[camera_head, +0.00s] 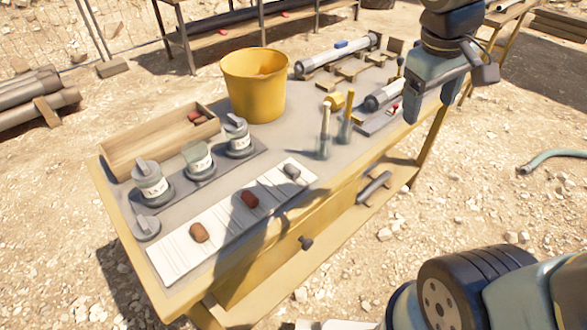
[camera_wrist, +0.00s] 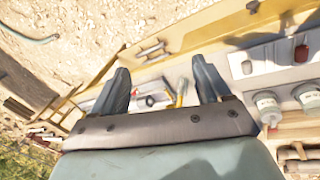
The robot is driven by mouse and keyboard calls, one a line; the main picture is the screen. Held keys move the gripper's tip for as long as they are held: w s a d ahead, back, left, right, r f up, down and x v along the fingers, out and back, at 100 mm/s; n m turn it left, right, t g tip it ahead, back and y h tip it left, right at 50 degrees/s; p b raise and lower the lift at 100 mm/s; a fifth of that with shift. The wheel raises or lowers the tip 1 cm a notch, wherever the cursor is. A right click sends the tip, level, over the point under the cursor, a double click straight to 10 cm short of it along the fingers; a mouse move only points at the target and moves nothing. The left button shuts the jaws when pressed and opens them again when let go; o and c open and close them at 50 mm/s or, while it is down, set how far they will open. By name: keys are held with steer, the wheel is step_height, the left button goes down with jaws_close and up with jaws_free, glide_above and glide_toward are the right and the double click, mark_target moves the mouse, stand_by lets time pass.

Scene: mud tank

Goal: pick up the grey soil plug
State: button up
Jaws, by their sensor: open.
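The grey soil plug (camera_head: 292,171) lies on the right end of a white marked strip (camera_head: 222,220) near the table's front edge. A small grey lump in the wrist view (camera_wrist: 247,67), near the right side, appears to be the same plug. Two reddish-brown plugs lie further left on the strip, one near its middle (camera_head: 250,198) and one nearer its left end (camera_head: 199,232). My gripper (camera_head: 412,118) hangs above the table's right end, well to the right of the grey plug. In the wrist view its two fingers (camera_wrist: 163,76) are spread with nothing held between them.
Three labelled jars (camera_head: 199,162) stand behind the strip, with a wooden tray (camera_head: 158,150) beyond. A yellow bucket (camera_head: 254,88) stands at the back. Metal tubes (camera_head: 338,55) lie at the far right.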

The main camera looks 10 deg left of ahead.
steer(key=w+a+f+n+t+h, duration=0.1)
steer(key=w+a+f+n+h, duration=0.15)
steer(key=a+f+n, duration=0.5)
steer(key=w+a+f+n+h, duration=0.25)
steer(key=a+n+h, duration=0.2)
steer(key=a, duration=0.65)
steer(key=s+a+f+n+t, duration=0.4)
steer(key=a+f+n, duration=0.25)
steer(key=a, duration=0.35)
steer(key=n+t, duration=0.3)
glide_toward(290, 168)
steer(key=x, duration=0.3)
steer(key=shift+w+d, duration=0.15)
steer(key=shift+w, duration=0.15)
steer(key=shift+n+y, duration=0.25)
steer(key=shift+y, duration=0.05)
steer(key=shift+d+x, duration=0.2)
steer(key=shift+x, duration=2.5)
steer(key=shift+s, duration=0.15)
steer(key=shift+c, duration=0.4)
steer(key=c, duration=1.1)
